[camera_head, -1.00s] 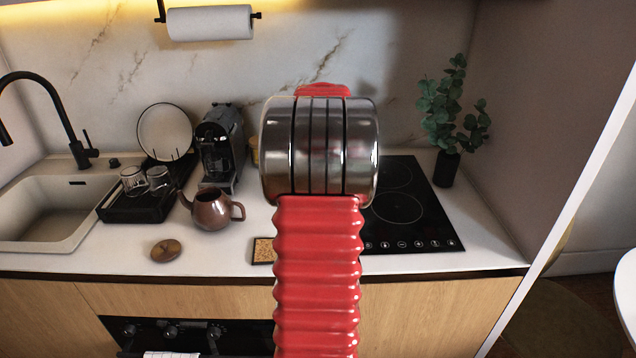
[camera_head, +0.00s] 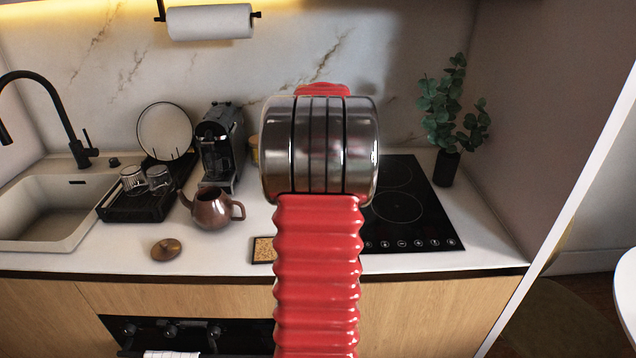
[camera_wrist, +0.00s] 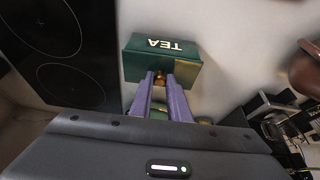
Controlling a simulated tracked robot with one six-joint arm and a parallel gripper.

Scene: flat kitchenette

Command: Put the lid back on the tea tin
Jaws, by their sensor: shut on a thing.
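A dark green tea tin (camera_wrist: 165,52) lettered "TEA" shows in the wrist view, with the lettering upside down in the picture. My gripper (camera_wrist: 160,80) has its two purple fingers closed around a small gold knob (camera_wrist: 160,76), which I take to be the lid's. The knob is right against the tin in the picture. I cannot tell whether the lid is seated or held just above it. More green shows between and below the fingers, partly hidden. In the head view my arm hides the tin and my fingers.
A cooktop (camera_head: 408,210) lies right of my arm, with a plant (camera_head: 447,115) behind it. To the left are a brown teapot (camera_head: 212,208), a round brown lid (camera_head: 166,249), a coffee machine (camera_head: 218,145) and a drying rack (camera_head: 150,205). A cork mat (camera_head: 263,250) is partly hidden.

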